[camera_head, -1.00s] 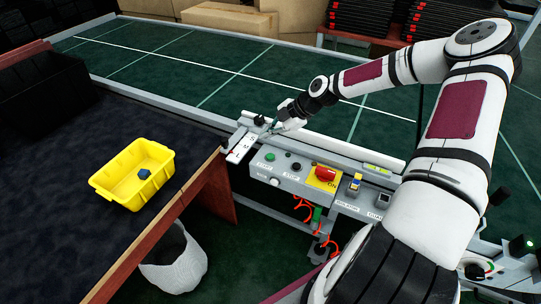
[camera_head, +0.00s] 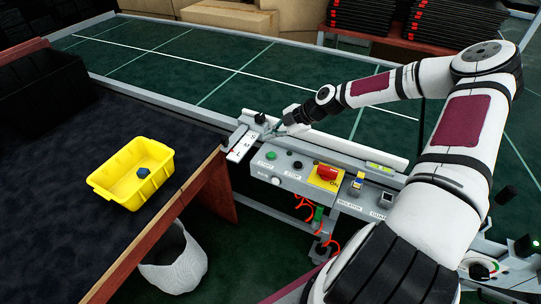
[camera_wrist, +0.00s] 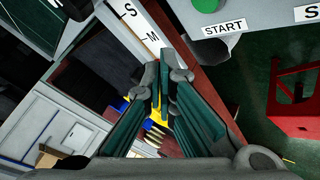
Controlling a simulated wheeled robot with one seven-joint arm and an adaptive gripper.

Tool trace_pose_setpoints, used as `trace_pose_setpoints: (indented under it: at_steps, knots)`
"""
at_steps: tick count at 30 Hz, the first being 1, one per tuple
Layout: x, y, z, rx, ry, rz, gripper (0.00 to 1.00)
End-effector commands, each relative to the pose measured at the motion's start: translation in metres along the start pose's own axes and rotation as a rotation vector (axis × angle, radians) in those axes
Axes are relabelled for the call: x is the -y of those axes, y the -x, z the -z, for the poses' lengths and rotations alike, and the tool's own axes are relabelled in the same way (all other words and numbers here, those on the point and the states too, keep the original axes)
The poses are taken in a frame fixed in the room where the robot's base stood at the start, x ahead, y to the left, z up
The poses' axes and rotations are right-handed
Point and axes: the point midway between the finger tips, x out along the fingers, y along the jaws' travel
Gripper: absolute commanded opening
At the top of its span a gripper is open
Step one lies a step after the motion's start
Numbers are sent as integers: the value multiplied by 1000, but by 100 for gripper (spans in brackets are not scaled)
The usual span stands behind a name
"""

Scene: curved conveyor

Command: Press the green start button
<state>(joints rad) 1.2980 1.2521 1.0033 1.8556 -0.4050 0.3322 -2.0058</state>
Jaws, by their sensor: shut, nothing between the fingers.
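The green start button (camera_head: 271,156) sits at the left end of the grey control panel (camera_head: 325,201), above a START label. In the wrist view the green button (camera_wrist: 207,4) is cut by the top edge, right of the fingers. My gripper (camera_head: 273,132) is shut and empty, above the panel's back edge, behind the button in the head view. In the wrist view the fingertips (camera_wrist: 164,72) are close together and apart from the button.
A black STOP button (camera_head: 297,165) and a red emergency button (camera_head: 327,173) on yellow are to the right. A white scale plate (camera_head: 243,144) lies left of the button. A yellow bin (camera_head: 118,190) with a blue piece stands on the dark table. The green conveyor lies behind.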

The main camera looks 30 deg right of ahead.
Motion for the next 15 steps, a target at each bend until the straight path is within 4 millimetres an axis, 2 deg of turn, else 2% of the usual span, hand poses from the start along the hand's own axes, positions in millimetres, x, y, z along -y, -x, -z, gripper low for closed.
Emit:
trace_pose_setpoints:
  at_steps: [6, 15]
  knots:
    - [16, -24, -17, 0, -2, 1, 0]
    - [30, -42, -30, 0, 0, 0, 0]
